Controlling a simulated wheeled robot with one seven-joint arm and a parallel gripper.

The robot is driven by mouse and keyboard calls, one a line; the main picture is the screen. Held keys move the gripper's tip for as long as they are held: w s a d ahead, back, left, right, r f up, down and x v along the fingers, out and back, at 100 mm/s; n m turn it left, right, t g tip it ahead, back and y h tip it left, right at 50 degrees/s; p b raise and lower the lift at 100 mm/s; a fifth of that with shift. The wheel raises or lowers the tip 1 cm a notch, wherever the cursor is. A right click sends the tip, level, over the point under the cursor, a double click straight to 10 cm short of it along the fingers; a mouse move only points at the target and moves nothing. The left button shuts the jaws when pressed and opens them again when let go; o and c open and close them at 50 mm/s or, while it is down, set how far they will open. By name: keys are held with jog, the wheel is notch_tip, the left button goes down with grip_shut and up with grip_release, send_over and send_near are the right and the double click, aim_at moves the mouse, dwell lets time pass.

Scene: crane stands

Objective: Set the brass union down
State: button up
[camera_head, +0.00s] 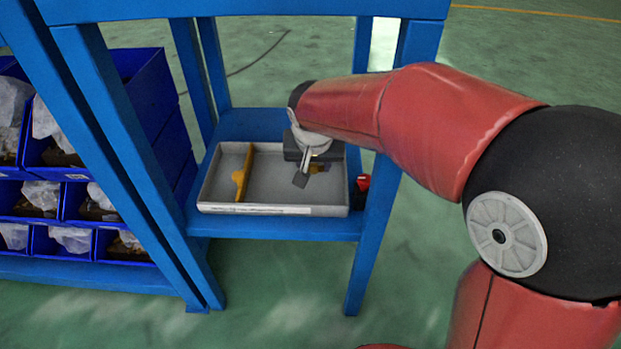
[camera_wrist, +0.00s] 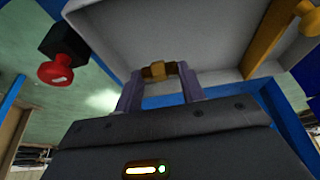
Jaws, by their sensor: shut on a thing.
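My gripper (camera_wrist: 160,82) is shut on the brass union (camera_wrist: 157,71), a small gold-brown piece between the two fingertips in the wrist view. The tray also fills the upper part of the wrist view (camera_wrist: 200,25). I cannot tell whether the union touches the tray floor.
A yellow divider (camera_head: 243,172) crosses the tray left of my gripper. The tray stands on a blue shelf (camera_head: 262,226) between blue posts. A red and black button box (camera_head: 362,184) is at the tray's right. Blue bins (camera_head: 78,203) with bagged parts stand at left.

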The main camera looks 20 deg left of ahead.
aim_at(314, 185)
jog(key=shift+f+b, duration=0.45)
jog(key=shift+f, duration=1.85)
jog(key=shift+f, duration=0.15)
jog(key=o, duration=1)
jog(key=shift+r, duration=0.3)
jog(key=p+v, duration=0.2)
jog(key=v, duration=0.9)
jog(key=shift+s+d+r, duration=0.1)
jog(key=shift+s+r, duration=0.2)
